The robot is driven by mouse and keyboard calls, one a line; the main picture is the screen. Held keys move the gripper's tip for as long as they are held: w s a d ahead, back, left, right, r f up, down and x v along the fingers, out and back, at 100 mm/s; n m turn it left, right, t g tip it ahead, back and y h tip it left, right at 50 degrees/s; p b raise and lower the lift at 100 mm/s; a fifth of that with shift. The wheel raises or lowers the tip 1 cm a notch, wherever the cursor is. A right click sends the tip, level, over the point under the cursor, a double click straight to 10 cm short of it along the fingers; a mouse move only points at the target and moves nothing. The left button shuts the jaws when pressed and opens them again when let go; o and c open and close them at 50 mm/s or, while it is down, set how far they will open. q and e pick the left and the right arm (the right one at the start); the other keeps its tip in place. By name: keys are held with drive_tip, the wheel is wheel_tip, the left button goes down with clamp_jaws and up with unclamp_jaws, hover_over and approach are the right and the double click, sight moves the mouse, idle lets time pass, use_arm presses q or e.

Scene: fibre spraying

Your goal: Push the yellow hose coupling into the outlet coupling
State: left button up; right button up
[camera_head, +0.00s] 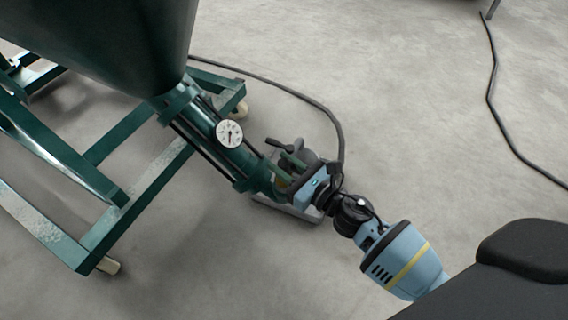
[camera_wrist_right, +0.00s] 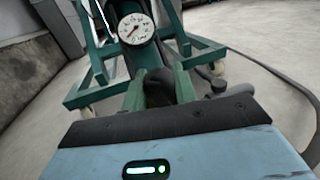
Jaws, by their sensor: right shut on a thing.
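The green pump outlet (camera_head: 255,172), below a pressure gauge, ends at my right gripper (camera_head: 283,166). The gripper is shut at the outlet's end, its green fingers on either side of a dark, rounded thing, which also shows in the right wrist view (camera_wrist_right: 159,88). A small patch of the yellow hose coupling (camera_head: 282,183) shows beside the fingers. The fingers and gripper body hide most of the coupling and the outlet coupling, so I cannot tell whether the two touch. My left gripper is not in view.
The pressure gauge (camera_head: 229,134) sits on the outlet pipe under the green hopper (camera_head: 110,40). The green wheeled frame (camera_head: 150,195) fills the left. A black hose (camera_head: 300,95) curves across the floor towards the gripper. The floor at the right is open apart from a cable (camera_head: 492,95).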

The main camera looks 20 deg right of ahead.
drive_tip(key=o, duration=1.1)
drive_tip(key=shift+o, duration=0.2)
drive_tip(key=shift+s, duration=0.1)
drive_tip(key=p+v, duration=0.2)
drive_tip(key=v, duration=0.5)
drive_tip(key=shift+s+d, duration=0.2)
drive_tip(key=shift+s, duration=0.15)
